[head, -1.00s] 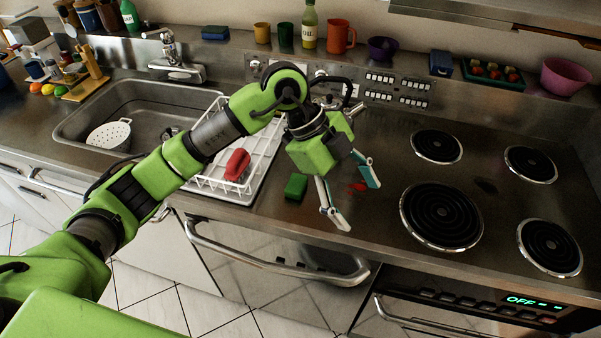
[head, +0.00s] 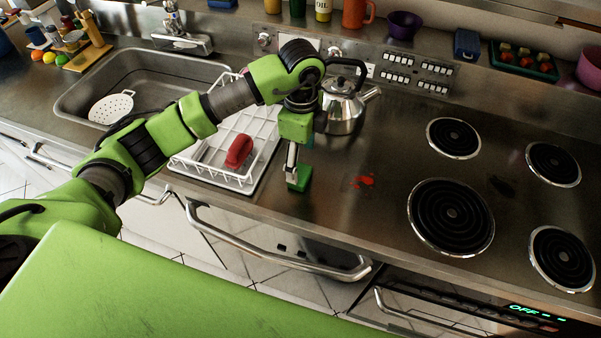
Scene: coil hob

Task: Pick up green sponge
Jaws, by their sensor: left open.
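The green sponge (head: 301,181) stands on the steel counter just right of the white dish rack. My left gripper (head: 294,172) points down right at the sponge, its jaws open. One pale finger shows against the sponge's near left side and overlaps it in the picture. The other finger is mostly hidden, and I cannot tell whether either finger touches the sponge. My right gripper is out of view.
The white dish rack (head: 212,168) holding a red item (head: 239,151) is close on the left. A steel kettle (head: 343,108) stands behind the gripper. A red spill (head: 362,182) lies to the right, before the coil burners (head: 451,218).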

